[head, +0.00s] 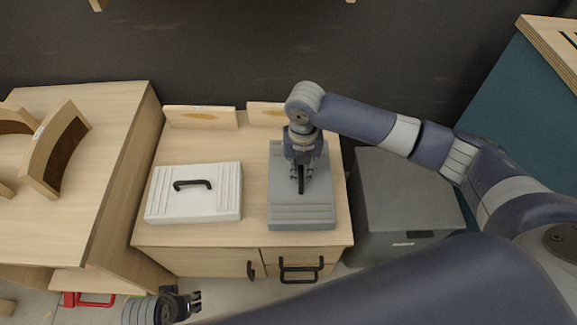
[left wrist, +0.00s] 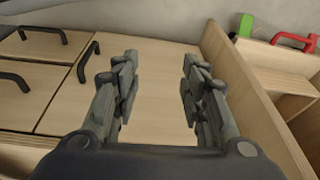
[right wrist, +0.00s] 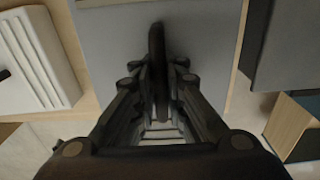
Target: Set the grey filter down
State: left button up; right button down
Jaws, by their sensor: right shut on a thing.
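The grey filter (head: 302,213) is a flat grey block with ribbed ends and a dark handle, at the right side of the wooden cabinet top. My right gripper (head: 301,178) is over it, shut on its handle. The right wrist view shows the handle (right wrist: 157,60) between the fingers and the grey surface (right wrist: 205,45) below. The filter appears flat over the cabinet top; I cannot tell whether it touches. My left gripper (head: 196,301) is low in front of the cabinet, its fingers (left wrist: 158,85) apart and empty.
A white filter (head: 193,205) with a black handle lies left on the cabinet top (head: 255,235). A grey bin (head: 405,200) stands right of the cabinet. Two wooden boards (head: 200,118) stand at the back edge. A wooden desk (head: 50,225) with curved pieces is at the left.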

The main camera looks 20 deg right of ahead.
jog(key=w, duration=0.2)
jog(key=w+a+b, duration=0.1)
jog(key=w, duration=0.1)
jog(key=shift+w+f, duration=0.2)
jog(key=shift+w, duration=0.2)
jog(key=shift+w+f+b, duration=0.15)
jog(key=shift+f+b, duration=0.35)
jog(key=shift+f, duration=1.2)
pick_arm(q)
notch_tip(320, 180, up, 8)
jog(key=shift+s+a+r, duration=0.15)
jog(key=shift+s, duration=0.25)
pick_arm(e)
jog(key=shift+f, duration=0.15)
jog(key=shift+f, duration=0.1)
jog(key=c, duration=1.7)
grip_release()
jog(key=shift+o, duration=0.2)
